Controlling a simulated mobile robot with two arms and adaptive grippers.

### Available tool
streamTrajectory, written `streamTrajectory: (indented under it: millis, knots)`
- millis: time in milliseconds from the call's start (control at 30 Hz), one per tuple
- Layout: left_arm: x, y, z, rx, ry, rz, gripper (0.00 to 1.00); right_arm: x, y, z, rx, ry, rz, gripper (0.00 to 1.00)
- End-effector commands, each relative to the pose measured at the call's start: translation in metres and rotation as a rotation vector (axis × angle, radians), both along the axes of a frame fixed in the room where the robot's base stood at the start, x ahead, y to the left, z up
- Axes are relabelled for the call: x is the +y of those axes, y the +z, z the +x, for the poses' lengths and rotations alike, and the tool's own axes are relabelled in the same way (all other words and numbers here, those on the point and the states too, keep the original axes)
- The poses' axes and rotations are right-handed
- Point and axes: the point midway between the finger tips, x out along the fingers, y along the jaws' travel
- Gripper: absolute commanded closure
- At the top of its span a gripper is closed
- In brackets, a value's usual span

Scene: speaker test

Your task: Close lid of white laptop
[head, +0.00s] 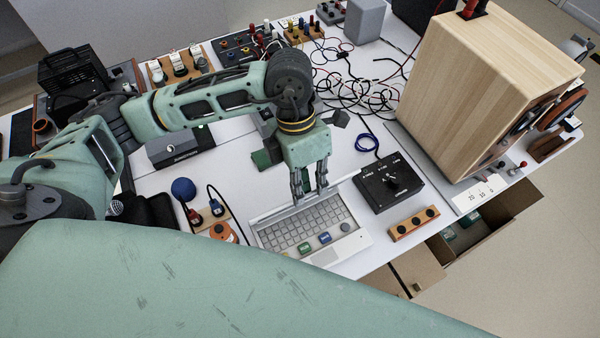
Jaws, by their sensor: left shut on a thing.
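The white laptop (348,228) stands open on the white table, its keyboard facing up and two small labelled blocks, one green and one blue, at its front part. Its lid shows only as a thin strip along the back edge of the keyboard, so its exact angle is hard to tell. My left gripper (309,194) points down at this back edge, its fingers shut on the lid near its middle. The fingers hide part of the lid. My right gripper is not in view.
A black control box (391,183) stands close to the laptop's right. A large wooden speaker (478,85) stands farther right. A connector stand (209,217) and an orange spool (222,233) are at the laptop's left. Tangled cables (350,90) lie behind. An open drawer (480,232) juts out at the front right.

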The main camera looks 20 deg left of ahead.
Motion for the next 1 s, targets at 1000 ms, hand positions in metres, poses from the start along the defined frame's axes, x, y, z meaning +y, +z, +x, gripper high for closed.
streamTrajectory:
  millis: [1000]
  knots:
    - [-0.0083, -0.0026, -0.0067, 0.001, 0.000, -0.002, 0.77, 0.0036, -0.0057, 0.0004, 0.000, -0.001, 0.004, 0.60]
